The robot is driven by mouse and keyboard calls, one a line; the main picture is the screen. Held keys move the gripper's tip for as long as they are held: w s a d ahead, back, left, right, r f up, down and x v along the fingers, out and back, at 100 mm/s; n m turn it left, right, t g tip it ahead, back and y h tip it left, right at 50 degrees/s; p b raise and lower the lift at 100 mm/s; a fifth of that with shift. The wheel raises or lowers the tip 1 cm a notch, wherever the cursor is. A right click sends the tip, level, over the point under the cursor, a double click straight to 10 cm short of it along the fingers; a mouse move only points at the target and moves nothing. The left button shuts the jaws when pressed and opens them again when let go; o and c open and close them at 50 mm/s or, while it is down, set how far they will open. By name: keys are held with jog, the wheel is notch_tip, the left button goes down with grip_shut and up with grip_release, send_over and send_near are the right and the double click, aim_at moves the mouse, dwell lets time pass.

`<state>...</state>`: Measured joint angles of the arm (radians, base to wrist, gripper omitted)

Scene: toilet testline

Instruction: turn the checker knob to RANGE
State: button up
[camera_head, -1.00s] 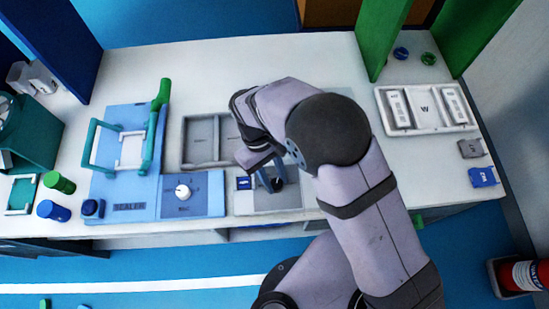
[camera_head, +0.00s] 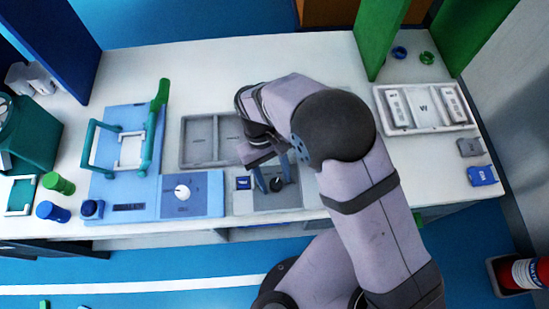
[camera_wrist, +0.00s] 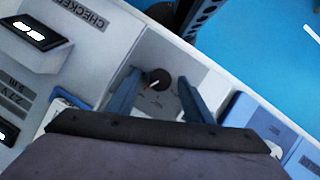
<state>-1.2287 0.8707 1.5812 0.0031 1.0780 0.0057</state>
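The checker knob (camera_wrist: 159,80) is a small dark round knob with a pale and reddish pointer mark, on a light grey panel (camera_wrist: 150,52) beside the CHECKER label (camera_wrist: 84,14). The knob (camera_head: 277,185) also shows in the head view. My gripper (camera_wrist: 158,84) is open, with one blue finger on each side of the knob and a visible gap to both. In the head view my gripper (camera_head: 276,182) is low over the panel. The marks around the knob are too small to read, so I cannot tell its setting.
A blue panel with a white dial (camera_head: 182,192) lies left of the checker, next to the blue sealer (camera_head: 125,185) with its green handle. A grey tray (camera_head: 190,141) lies behind. A white parts tray (camera_head: 399,130) stands at the right. Bare table lies at the back.

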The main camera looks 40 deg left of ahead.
aim_at(269, 176)
jog(key=s+b+v, duration=0.1)
jog(key=b+v, duration=0.1)
jog(key=v, duration=0.5)
jog(key=shift+w, duration=0.45)
jog(key=shift+r, duration=0.1)
jog(key=w+d+r+m+y, duration=0.2)
jog(key=w+d+m, duration=0.2)
jog(key=w+d, duration=0.45)
jog(key=w+d+r+m+y, duration=0.1)
jog(key=w+d+r+m, duration=0.3)
jog(key=d, duration=0.7)
jog(key=s+d+f+m, duration=0.1)
jog(key=s+d+m, duration=0.1)
jog(key=d, duration=0.7)
jog(key=s+d+f+m+t+y, duration=0.1)
jog(key=d+m, duration=0.3)
jog(key=d, duration=0.5)
jog(key=shift+s+d+f+t, duration=0.2)
jog(key=shift+s+f+t, duration=0.1)
jog(key=shift+s+f, duration=0.15)
